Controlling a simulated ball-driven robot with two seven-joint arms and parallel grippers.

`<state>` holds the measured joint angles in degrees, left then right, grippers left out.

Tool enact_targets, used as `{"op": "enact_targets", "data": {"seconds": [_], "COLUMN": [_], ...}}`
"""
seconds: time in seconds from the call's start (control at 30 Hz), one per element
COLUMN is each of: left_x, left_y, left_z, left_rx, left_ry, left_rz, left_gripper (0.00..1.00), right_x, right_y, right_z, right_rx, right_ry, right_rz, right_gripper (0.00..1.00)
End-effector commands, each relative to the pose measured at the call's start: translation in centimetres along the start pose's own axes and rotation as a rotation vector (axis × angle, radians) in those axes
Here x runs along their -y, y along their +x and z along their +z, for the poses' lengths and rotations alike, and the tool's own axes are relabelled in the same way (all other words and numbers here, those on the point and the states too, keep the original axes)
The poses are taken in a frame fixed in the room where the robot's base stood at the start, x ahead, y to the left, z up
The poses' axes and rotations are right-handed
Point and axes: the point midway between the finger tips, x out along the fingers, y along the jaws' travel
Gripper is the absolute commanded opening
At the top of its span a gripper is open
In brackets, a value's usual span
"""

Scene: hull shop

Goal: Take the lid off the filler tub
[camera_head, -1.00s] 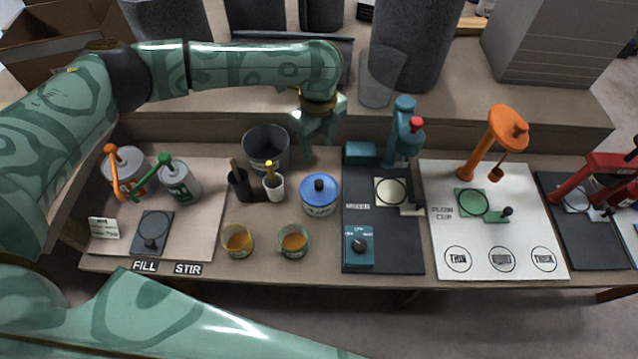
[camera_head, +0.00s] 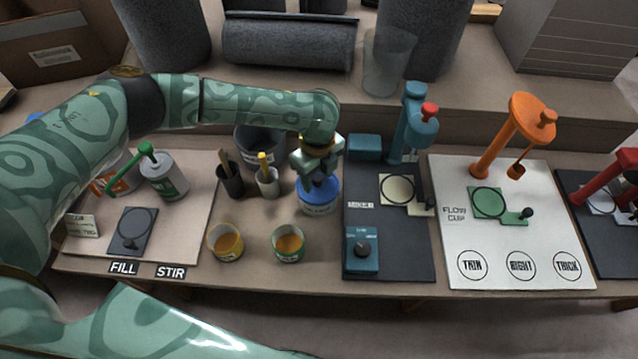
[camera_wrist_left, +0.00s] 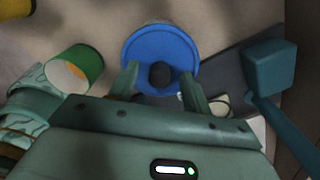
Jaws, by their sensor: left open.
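The filler tub (camera_head: 319,208) stands on the bench with its blue lid (camera_head: 333,189) on, just left of the dark mixer mat. In the left wrist view the round blue lid (camera_wrist_left: 140,48) has a dark knob (camera_wrist_left: 160,75) at its middle. My left gripper (camera_head: 319,181) is over the lid, pointing down. In the left wrist view its open fingers (camera_wrist_left: 160,84) lie on either side of the knob. I cannot tell whether they touch it. In the head view the gripper hides the knob. My right gripper is not in view.
Two small cups, one yellow-banded (camera_head: 226,243) and one green-banded (camera_head: 289,243), stand in front of the tub. A dark bucket (camera_head: 262,143) and two brush holders are behind and left. The blue mixer (camera_head: 411,125) stands close on the right.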

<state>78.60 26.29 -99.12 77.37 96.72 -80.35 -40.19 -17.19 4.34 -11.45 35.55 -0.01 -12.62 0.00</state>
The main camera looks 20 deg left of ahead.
Motion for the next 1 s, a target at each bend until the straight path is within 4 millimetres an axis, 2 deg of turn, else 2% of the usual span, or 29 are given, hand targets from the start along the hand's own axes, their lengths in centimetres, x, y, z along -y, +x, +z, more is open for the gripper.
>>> {"op": "enact_targets", "data": {"seconds": [0.1,0.13,0.3,0.73,0.87,0.97,1.0], "left_x": [0.1,0.1,0.0,0.0,0.1,0.1,-0.3], "left_y": [-0.3,-0.3,-0.3,-0.8,-2.3,-4.4,-5.2], "left_z": [0.0,0.0,0.0,0.1,0.1,0.0,-0.7], "left_rx": [0.001,0.001,0.002,0.003,0.004,0.004,0.003], "left_ry": [0.0,0.0,0.0,0.0,0.0,0.0,0.003], "left_rz": [-0.002,-0.002,-0.002,-0.002,-0.005,-0.008,-0.007], "left_gripper": [0.49,0.46,0.01,0.01,0.01,0.01,0.01], "right_x": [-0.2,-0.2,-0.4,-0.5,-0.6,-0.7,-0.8], "right_y": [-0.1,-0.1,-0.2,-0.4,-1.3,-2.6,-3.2], "right_z": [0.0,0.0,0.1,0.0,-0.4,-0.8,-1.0], "right_rx": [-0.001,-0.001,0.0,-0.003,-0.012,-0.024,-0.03], "right_ry": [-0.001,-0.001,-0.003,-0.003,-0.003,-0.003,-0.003], "right_rz": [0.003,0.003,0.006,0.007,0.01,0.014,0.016], "right_gripper": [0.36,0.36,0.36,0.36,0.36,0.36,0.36]}}
